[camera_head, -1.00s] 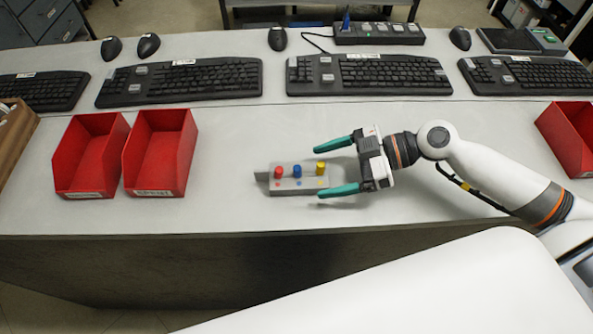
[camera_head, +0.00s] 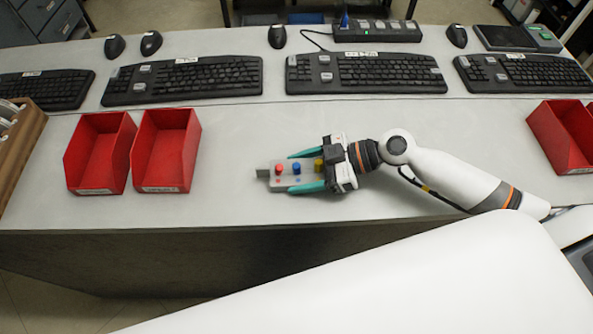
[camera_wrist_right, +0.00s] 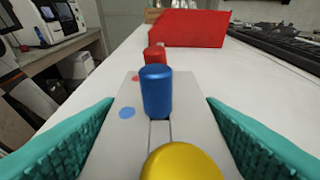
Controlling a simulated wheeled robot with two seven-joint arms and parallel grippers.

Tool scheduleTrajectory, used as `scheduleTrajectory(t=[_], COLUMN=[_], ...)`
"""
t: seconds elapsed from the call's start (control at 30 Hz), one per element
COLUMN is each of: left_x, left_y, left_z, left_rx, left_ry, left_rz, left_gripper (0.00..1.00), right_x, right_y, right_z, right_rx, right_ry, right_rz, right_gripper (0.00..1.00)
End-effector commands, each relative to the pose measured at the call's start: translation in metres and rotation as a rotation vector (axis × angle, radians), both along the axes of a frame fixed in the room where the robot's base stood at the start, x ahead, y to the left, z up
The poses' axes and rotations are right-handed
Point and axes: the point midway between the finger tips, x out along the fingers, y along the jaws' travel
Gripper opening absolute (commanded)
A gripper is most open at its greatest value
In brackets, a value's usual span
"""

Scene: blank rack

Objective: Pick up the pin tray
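The pin tray (camera_head: 283,185) is a small grey tray on the white table in the head view, with a red pin (camera_head: 279,169), a blue pin (camera_head: 296,168) and a yellow pin (camera_head: 318,165) standing in a row. My right gripper (camera_head: 300,170) is open, its teal fingers on either side of the tray. In the right wrist view the blue pin (camera_wrist_right: 156,92) and yellow pin (camera_wrist_right: 181,165) stand between the fingers, with the red pin (camera_wrist_right: 154,56) behind. A gap shows between each finger and the tray (camera_wrist_right: 133,92) there. My left gripper is not in view.
Two red bins (camera_head: 69,170) (camera_head: 164,189) stand left of the tray, and another red bin (camera_head: 560,140) stands at the right. Keyboards (camera_head: 365,75) and mice line the back. A wooden box (camera_head: 30,130) is at the left edge. The table around the tray is clear.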

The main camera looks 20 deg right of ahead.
Motion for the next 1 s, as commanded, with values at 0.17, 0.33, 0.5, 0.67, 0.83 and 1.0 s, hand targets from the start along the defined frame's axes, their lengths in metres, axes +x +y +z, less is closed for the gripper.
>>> scheduleTrajectory(t=[0.17,0.33,0.5,0.67,0.83,1.0], left_x=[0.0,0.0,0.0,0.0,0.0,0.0], left_y=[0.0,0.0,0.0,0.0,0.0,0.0], left_z=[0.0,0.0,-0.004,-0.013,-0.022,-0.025], left_rx=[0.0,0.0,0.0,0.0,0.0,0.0], left_ry=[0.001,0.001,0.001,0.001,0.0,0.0], left_rz=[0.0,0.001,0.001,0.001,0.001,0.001], left_gripper=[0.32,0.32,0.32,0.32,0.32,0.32], right_x=[0.0,0.0,0.001,0.001,0.0,0.001], right_y=[0.0,0.0,0.0,-0.001,0.0,0.0], right_z=[0.0,0.001,0.01,0.04,0.074,0.095], right_rx=[0.0,0.001,0.001,-0.001,-0.001,0.0], right_ry=[0.0,0.0,-0.005,-0.009,-0.009,-0.004], right_rz=[0.0,0.0,0.001,0.002,0.003,0.001], right_gripper=[0.33,0.33,0.33,0.33,0.33,0.33])
